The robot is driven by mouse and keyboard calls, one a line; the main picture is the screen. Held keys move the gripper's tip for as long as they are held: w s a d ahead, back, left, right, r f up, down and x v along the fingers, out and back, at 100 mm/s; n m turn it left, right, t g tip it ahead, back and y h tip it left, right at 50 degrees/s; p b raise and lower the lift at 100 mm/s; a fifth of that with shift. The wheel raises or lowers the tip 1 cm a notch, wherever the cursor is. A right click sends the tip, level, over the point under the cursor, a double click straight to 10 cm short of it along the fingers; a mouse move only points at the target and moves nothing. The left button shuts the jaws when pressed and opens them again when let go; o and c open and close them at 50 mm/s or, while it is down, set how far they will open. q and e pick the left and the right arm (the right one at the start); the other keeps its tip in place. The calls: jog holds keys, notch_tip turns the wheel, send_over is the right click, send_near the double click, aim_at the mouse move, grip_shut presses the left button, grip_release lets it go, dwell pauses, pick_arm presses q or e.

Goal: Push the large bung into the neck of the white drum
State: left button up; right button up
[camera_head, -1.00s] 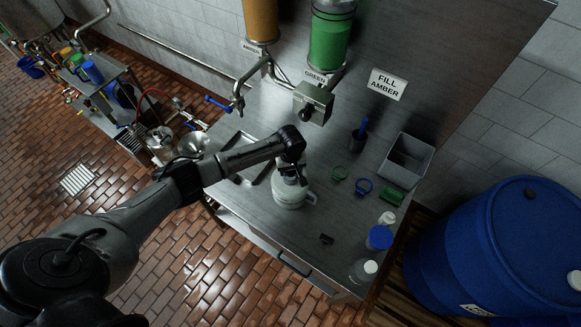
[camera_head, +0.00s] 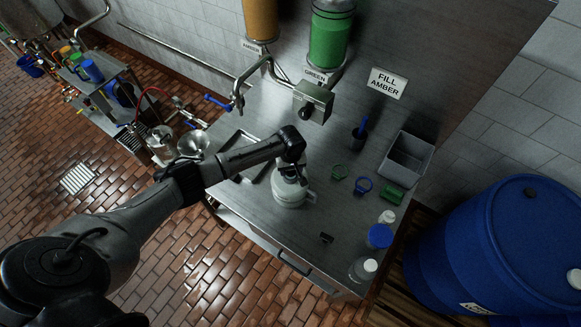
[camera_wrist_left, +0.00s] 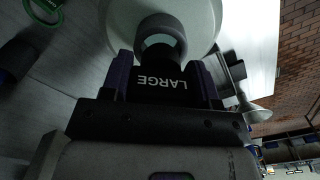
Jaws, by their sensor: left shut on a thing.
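The white drum (camera_head: 291,193), a small pale container with a side handle, stands on the steel bench. It also shows at the top of the left wrist view (camera_wrist_left: 204,20). My left gripper (camera_head: 290,173) is directly above the drum. In the left wrist view its two fingers (camera_wrist_left: 164,76) are shut on the large bung (camera_wrist_left: 166,88), a black piece marked LARGE. The bung's far end is at the drum's neck (camera_wrist_left: 160,40), lined up with it. I cannot tell how deep it sits. My right gripper is not in view.
A dark tap box (camera_head: 313,102) is behind the drum. The bench left of the small black piece is clear.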

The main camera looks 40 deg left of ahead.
pick_arm(q)
jog(key=shift+f+b, duration=0.3)
jog(key=shift+f, duration=0.45)
jog(key=o, duration=0.7)
jog(key=shift+o, duration=1.4)
jog(key=shift+r, duration=0.1)
notch_tip(320, 180, up, 14)
jog(key=shift+f+b, duration=0.15)
jog(key=shift+b, duration=0.55)
